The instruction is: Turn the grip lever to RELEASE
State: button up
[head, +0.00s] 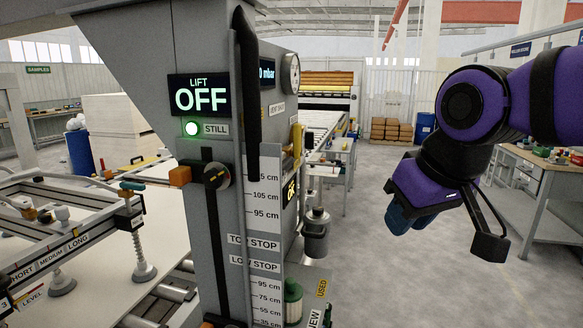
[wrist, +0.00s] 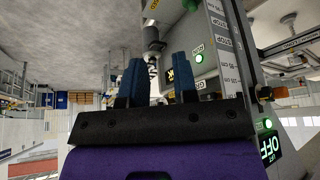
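A yellow lever (head: 297,140) stands upright on the right side face of the grey column (head: 216,120). I cannot read a GRIP or RELEASE mark beside it, so I cannot confirm it is the grip lever. In the wrist view, a partly hidden label (wrist: 208,80) and a lit green lamp (wrist: 198,58) show on the panel. My gripper (head: 405,215) hangs in the air right of the column, apart from it. In the wrist view its blue fingers (wrist: 158,65) are spread, with nothing held between them.
The column's front display reads LIFT OFF (head: 200,95), with a lit green STILL lamp (head: 192,129). A grey canister (head: 317,235) hangs on the column's right side. A suction frame (head: 60,240) extends left. A workbench (head: 535,180) stands at the right; the floor between is clear.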

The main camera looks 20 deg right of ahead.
jog(key=o, duration=0.4)
jog(key=shift+w+a+f+g, duration=0.1)
jog(key=shift+w+a+g, duration=0.1)
jog(key=shift+w+g, duration=0.15)
jog(key=shift+c, duration=0.2)
jog(key=m+y, duration=0.3)
jog(key=y, duration=1.4)
send_near(292, 164)
jog(key=x, duration=0.9)
jog(key=shift+a, duration=0.3)
jog(key=shift+c, duration=0.2)
grip_shut()
